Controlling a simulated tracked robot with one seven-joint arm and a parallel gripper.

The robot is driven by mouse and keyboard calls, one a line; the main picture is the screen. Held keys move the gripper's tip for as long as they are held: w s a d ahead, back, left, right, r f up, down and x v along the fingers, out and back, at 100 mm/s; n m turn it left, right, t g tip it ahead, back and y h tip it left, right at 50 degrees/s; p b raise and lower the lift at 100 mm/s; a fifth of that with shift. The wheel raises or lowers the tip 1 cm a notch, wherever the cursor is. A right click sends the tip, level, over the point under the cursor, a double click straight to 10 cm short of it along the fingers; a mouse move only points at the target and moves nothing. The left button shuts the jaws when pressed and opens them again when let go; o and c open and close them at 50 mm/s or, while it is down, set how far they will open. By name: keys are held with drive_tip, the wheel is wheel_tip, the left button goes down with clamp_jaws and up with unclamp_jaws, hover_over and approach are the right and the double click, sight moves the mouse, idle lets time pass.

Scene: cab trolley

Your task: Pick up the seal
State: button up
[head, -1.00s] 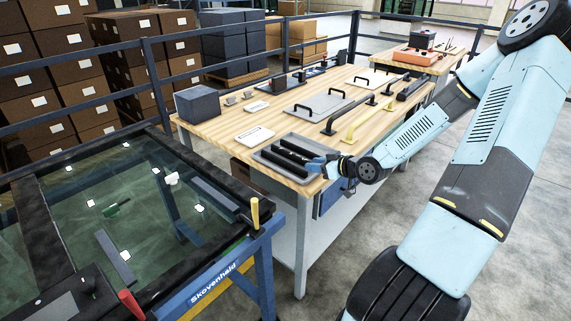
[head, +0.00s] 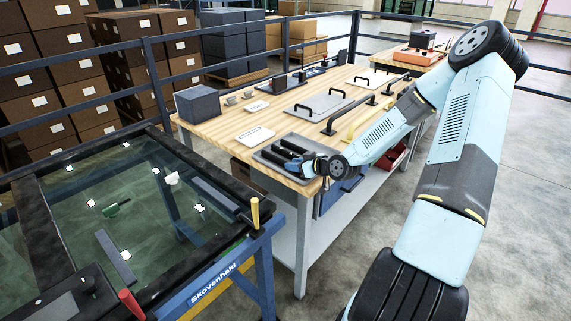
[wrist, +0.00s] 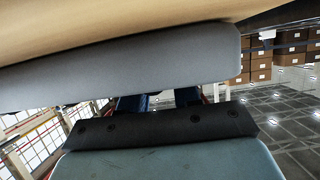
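Black bar-shaped pieces (head: 287,147), probably the seal, lie in a shallow grey tray (head: 262,158) at the near front corner of the workbench in the head view. My gripper (head: 309,166) is at the right end of this tray, low over the bench edge. It hides that end of the pieces, and I cannot tell whether it touches them. In the wrist view two blue fingers (wrist: 159,101) stand apart, with their tips hidden behind a wide grey band. No held piece shows, and the finger opening is too small to judge in the head view.
A glass-topped blue frame (head: 140,215) stands front left. Open floor lies to the right.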

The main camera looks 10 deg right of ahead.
drive_tip(key=shift+w+a+f, duration=0.25)
drive_tip(key=shift+w+a, duration=0.15)
drive_tip(key=shift+w, duration=0.05)
clamp_jaws()
